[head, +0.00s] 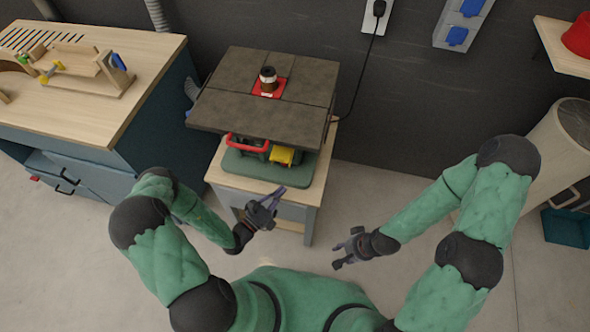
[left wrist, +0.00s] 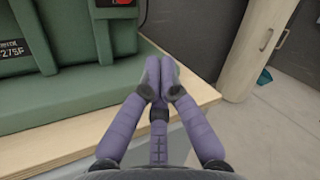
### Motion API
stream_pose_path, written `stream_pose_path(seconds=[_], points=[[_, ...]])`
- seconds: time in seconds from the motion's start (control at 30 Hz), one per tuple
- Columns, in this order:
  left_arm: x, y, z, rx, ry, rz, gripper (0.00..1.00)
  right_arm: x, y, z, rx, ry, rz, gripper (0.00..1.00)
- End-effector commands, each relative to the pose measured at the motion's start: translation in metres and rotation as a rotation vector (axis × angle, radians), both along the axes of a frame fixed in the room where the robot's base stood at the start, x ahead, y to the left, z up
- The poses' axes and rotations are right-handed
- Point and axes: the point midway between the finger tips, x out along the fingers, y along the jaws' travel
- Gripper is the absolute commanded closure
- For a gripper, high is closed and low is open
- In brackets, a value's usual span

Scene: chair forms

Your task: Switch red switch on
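A machine with a grey table top (head: 215,108) and a green base (head: 258,172) stands on a small bench. A red handle-like part (head: 248,143) and a yellow part show under its top. In the left wrist view, a red part on a dark box (left wrist: 118,2) is cut off by the top edge; I cannot tell whether it is the red switch or how it is set. My left gripper (head: 281,190) is in front of the bench, its fingertips together and empty in the left wrist view (left wrist: 159,68), near the bench edge. My right gripper (head: 337,256) is open and empty, further right.
The wooden bench top (left wrist: 185,100) sticks out beyond the green base. A workbench (head: 130,110) with wooden parts stands at the left. The floor between is free.

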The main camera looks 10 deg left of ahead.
Motion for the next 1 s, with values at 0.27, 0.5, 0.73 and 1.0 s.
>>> stream_pose_path(seconds=[0.27,0.5,0.73,1.0], points=[[0.002,0.007,0.001,-0.008,-0.005,0.033,1.0,0.0,0.0,0.0,0.0,0.0,0.0,0.61],[0.005,0.005,0.001,-0.007,-0.005,0.03,1.0,0.0,0.0,-0.001,0.0,0.0,0.0,0.61],[0.025,-0.007,0.005,-0.007,-0.008,0.025,1.0,0.0,0.0,-0.005,0.0,0.0,0.0,0.61],[0.061,-0.026,0.011,-0.006,-0.008,0.025,1.0,0.0,0.0,-0.013,0.0,0.0,0.0,0.61]])
